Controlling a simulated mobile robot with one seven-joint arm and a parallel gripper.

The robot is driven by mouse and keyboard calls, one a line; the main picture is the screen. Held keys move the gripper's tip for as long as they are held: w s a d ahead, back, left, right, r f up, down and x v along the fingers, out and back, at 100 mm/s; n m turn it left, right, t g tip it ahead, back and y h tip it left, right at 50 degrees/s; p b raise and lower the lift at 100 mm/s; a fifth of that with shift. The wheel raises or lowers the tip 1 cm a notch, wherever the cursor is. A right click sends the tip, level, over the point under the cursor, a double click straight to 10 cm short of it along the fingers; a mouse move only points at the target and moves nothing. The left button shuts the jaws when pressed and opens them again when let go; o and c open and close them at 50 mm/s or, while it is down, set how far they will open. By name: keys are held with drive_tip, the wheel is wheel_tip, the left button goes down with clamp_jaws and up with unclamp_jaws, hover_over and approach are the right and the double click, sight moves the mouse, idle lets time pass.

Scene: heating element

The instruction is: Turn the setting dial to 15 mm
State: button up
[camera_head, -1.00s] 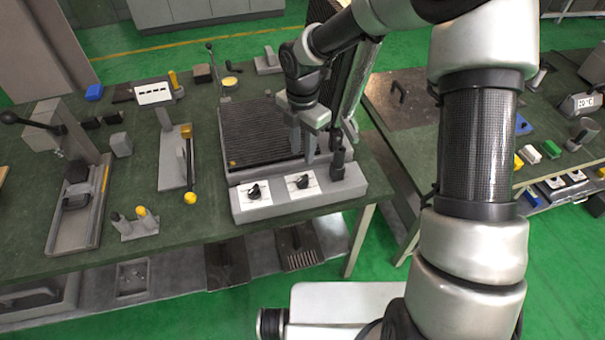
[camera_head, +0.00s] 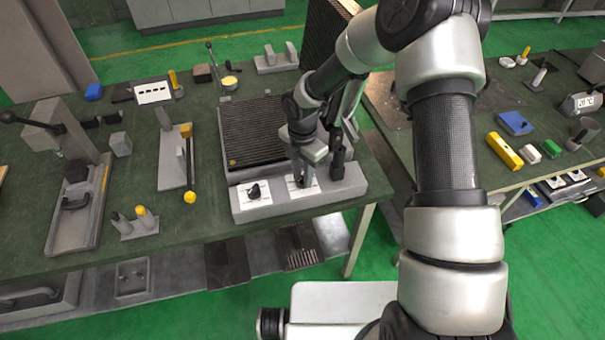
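A grey control box (camera_head: 285,208) at the front of the heating element carries two white plates with black knobs. The left dial (camera_head: 254,191) is in plain view with its black knob. The right dial's white plate (camera_head: 293,190) shows only in part; my gripper covers its knob. My gripper (camera_head: 302,182) points down at this right dial, its fingers at or just above the plate. I cannot tell whether the fingers touch or hold the knob, or how far apart they are. Scale marks are too small to read, so the setting in mm cannot be told.
A black upright post (camera_head: 338,160) stands on the box just right of my gripper. The ribbed dark plate (camera_head: 255,130) lies behind the box. A yellow-ended lever (camera_head: 190,197) is to the left.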

clamp_jaws()
drive_tip(key=shift+m, duration=0.4)
drive_tip(key=m+b, duration=0.2)
drive_tip(key=m, duration=0.2)
drive_tip(key=shift+f+m+b, duration=0.1)
drive_tip(key=shift+m+b, duration=0.2)
drive_tip(key=shift+m, duration=0.1)
drive_tip(key=m+b, duration=0.2)
drive_tip(key=m, duration=0.4)
drive_tip(key=shift+b, duration=0.3)
drive_tip(key=m+b, duration=0.2)
drive_tip(key=m, duration=0.4)
drive_tip(key=shift+m, duration=0.4)
drive_tip(key=m+b, duration=0.1)
drive_tip(key=m, duration=0.4)
drive_tip(key=shift+m, duration=0.3)
